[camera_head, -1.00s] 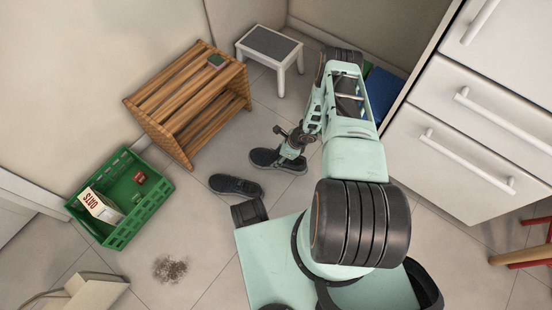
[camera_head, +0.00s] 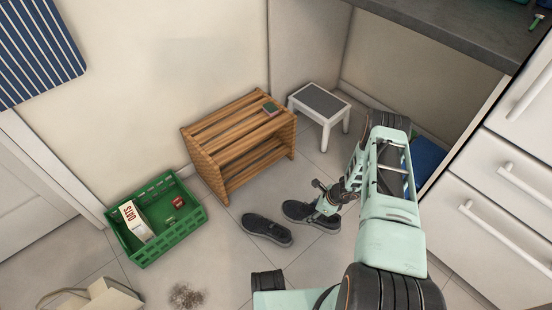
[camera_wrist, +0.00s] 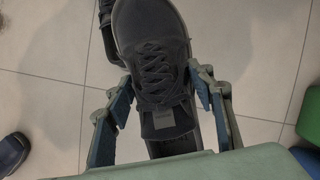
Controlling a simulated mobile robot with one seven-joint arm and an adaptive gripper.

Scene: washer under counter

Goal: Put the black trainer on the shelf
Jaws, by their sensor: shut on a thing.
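The black trainer (camera_head: 298,211), dark with laces and a grey sole edge, is at the floor near the middle of the head view. My gripper (camera_head: 325,204) is shut on it at its right end. In the wrist view, the fingers of my gripper (camera_wrist: 160,78) press on both sides of the laced trainer (camera_wrist: 152,35). I cannot tell whether its sole touches the floor. The shelf, a low wooden slatted rack (camera_head: 232,127), stands by the wall, up and left of the trainer.
A second dark shoe (camera_head: 267,229) lies just left of the held one. A small book-like item (camera_head: 270,108) is on the rack's top. A green crate (camera_head: 157,250) with an oats box (camera_head: 137,222) is at left. A white step stool (camera_head: 319,103) stands right of the rack.

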